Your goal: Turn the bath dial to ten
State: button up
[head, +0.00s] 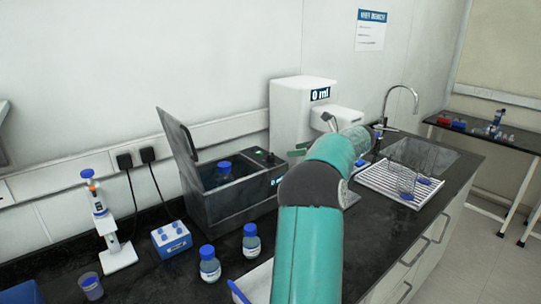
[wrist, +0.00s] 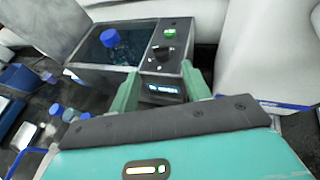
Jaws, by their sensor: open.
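The water bath (head: 240,204) is a dark grey box on the black bench with its lid raised. A blue-capped bottle (head: 224,172) stands in its basin. In the wrist view the bath's control panel (wrist: 176,68) carries a black dial (wrist: 161,52), a lit green switch (wrist: 170,31) and a small lit display (wrist: 163,89). My gripper (wrist: 160,69) is open, its two green fingers on either side of the panel and pointing toward the dial. The fingers look apart from the dial. The dial's setting and the display's digits are too small to read.
A white dispenser (head: 292,110) reading "0 ml" stands right of the bath. Blue-capped bottles (head: 210,266), a blue tube rack (head: 171,240) and a pipette stand (head: 104,225) are on the bench at left. A drying rack (head: 395,181) and sink are at right.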

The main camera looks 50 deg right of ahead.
aim_at(272, 154)
jog(key=x, duration=1.1)
jog(key=shift+w+f, duration=0.15)
jog(key=shift+w, duration=0.2)
jog(key=shift+c, duration=0.2)
jog(key=c, duration=0.9)
jog(key=shift+a, duration=0.1)
